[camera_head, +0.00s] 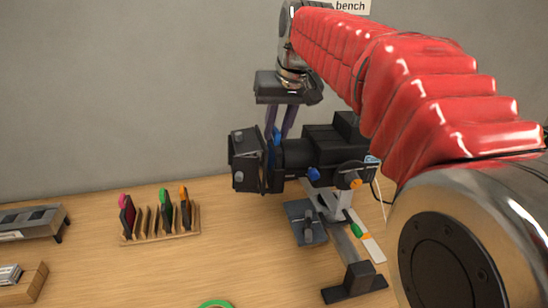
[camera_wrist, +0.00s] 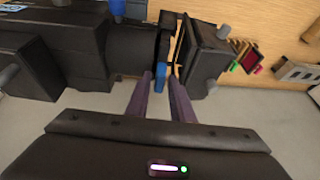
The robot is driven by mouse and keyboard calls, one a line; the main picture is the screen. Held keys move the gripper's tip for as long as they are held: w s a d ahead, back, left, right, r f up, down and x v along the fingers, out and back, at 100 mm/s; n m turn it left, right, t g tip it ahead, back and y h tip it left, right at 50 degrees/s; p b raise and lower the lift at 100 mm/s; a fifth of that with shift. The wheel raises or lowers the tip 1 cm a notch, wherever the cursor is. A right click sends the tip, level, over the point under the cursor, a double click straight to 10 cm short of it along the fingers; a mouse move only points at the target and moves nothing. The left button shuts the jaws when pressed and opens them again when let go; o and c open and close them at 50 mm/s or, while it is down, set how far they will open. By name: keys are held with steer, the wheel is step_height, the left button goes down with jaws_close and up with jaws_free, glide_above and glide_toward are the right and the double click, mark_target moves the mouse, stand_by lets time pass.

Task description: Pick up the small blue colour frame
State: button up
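A blue tab (camera_head: 276,136), which appears to be the top of the small blue colour frame, stands in the slot at the front of a black stage lamp (camera_head: 318,150). The rest of the frame is hidden inside the lamp. In the wrist view the blue tab (camera_wrist: 160,77) sits between my two purple fingertips. My gripper (camera_head: 279,122) points down over the lamp's front. Its fingers (camera_wrist: 161,80) are apart, one on each side of the tab, with a small gap showing.
A wooden rack (camera_head: 160,236) on the bench holds several dark frames with pink, green and orange tabs. A grey fader box (camera_head: 32,222) is at the left. A green ring (camera_head: 216,304) lies at the front edge. The lamp has a blue knob (camera_head: 314,174) and an orange knob (camera_head: 352,180).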

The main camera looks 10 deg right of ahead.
steer(key=shift+c, duration=0.4)
jaws_close()
steer(key=shift+r, duration=0.15)
step_height(320, 180, up, 12)
steer(key=d, duration=0.1)
steer(key=s+d, duration=0.3)
steer(key=s, duration=1)
steer(key=shift+s, duration=0.35)
stand_by(0.4)
stand_by(0.5)
